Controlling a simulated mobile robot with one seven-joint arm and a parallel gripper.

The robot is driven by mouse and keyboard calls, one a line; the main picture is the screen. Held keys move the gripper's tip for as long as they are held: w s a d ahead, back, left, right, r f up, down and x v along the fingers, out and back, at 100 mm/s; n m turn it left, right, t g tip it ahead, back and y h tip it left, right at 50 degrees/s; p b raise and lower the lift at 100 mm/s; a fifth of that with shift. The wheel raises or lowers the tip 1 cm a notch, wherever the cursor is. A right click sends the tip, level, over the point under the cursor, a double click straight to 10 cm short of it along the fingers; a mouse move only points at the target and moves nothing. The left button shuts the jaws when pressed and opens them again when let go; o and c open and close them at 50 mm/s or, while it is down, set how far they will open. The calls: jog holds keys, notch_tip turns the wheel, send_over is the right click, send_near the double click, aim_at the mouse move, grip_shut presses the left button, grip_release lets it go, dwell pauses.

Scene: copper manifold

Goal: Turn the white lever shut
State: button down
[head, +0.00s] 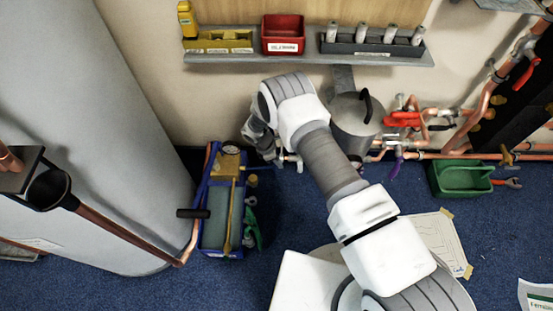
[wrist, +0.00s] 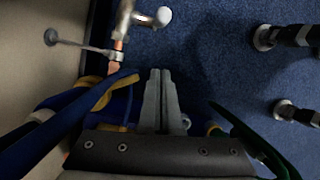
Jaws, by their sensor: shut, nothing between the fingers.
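The white lever (wrist: 163,16) shows at the top of the wrist view as a small rounded white end. It sticks out to the right from a metal valve (wrist: 124,18) on a copper pipe. In the head view a small white piece (head: 299,160) by the wall pipe, just right of my wrist, looks like the same lever. My gripper (wrist: 160,73) is shut and empty, with its fingertips together. It is below the lever in the wrist view and apart from it. In the head view my wrist hides the fingertips and part of the valve.
A blue tool tote (head: 222,225) stands just below my wrist, close to the fingers. A grey canister (head: 355,125) and red-handled valves (head: 402,119) are to the right. A shelf (head: 300,58) with bins hangs above.

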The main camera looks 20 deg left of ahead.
jog(key=w+d+f+b, duration=0.1)
jog(key=w+d+f, duration=0.1)
jog(key=d+f, duration=0.1)
jog(key=shift+w+d+f+b, duration=0.2)
jog(key=shift+d+b, duration=0.15)
jog(key=shift+d, duration=0.5)
jog(key=shift+r, duration=0.1)
jog(key=shift+w+d+r+y+p, duration=0.15)
jog(key=shift+d+y+p, duration=0.15)
jog(key=shift+d, duration=0.2)
jog(key=shift+w+d+y+p, duration=0.15)
jog(key=shift+d+y, duration=0.15)
jog(key=shift+d, duration=0.15)
jog(key=shift+w+d, duration=0.1)
jog(key=p+v, duration=0.6)
jog(key=v, duration=1.1)
jog(key=shift+a+r, duration=0.2)
jog(key=shift+a, duration=0.1)
